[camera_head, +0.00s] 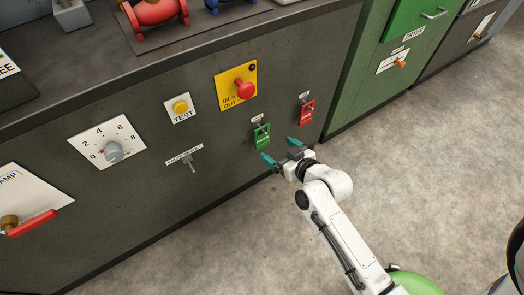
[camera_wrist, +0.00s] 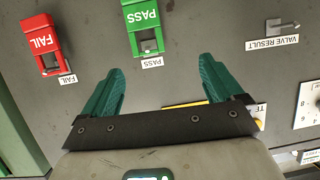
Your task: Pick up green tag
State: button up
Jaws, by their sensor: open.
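The green tag (camera_head: 261,136), marked PASS, hangs on the front of the dark cabinet. In the wrist view the green tag (camera_wrist: 143,20) is at the top, left of centre, above a PASS label. My gripper (camera_head: 280,149) is open and empty, just in front of the panel by the tag. In the wrist view its two teal fingers (camera_wrist: 160,70) are wide apart, and the tag lies beyond their tips, apart from them.
A red FAIL tag (camera_head: 306,111) hangs beside the green one. A red push button on a yellow plate (camera_head: 237,86), a yellow TEST button (camera_head: 180,107) and a small lever (camera_head: 190,163) are on the same panel. Bare floor (camera_head: 430,160) lies to the right.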

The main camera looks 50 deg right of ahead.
aim_at(265, 133)
jog(key=shift+m+t+h, duration=0.3)
jog(key=shift+h, duration=0.3)
jog(key=b+x, duration=0.1)
jog(key=x, duration=0.3)
jog(key=d+f+b+x, duration=0.1)
jog(key=x, duration=0.3)
jog(key=s+b+x, duration=0.1)
jog(key=b+x, duration=0.1)
jog(key=x, duration=0.2)
jog(key=shift+d+f, duration=0.3)
jog(key=c, duration=1.1)
jog(key=shift+r, duration=0.15)
jog(key=shift+c, duration=0.2)
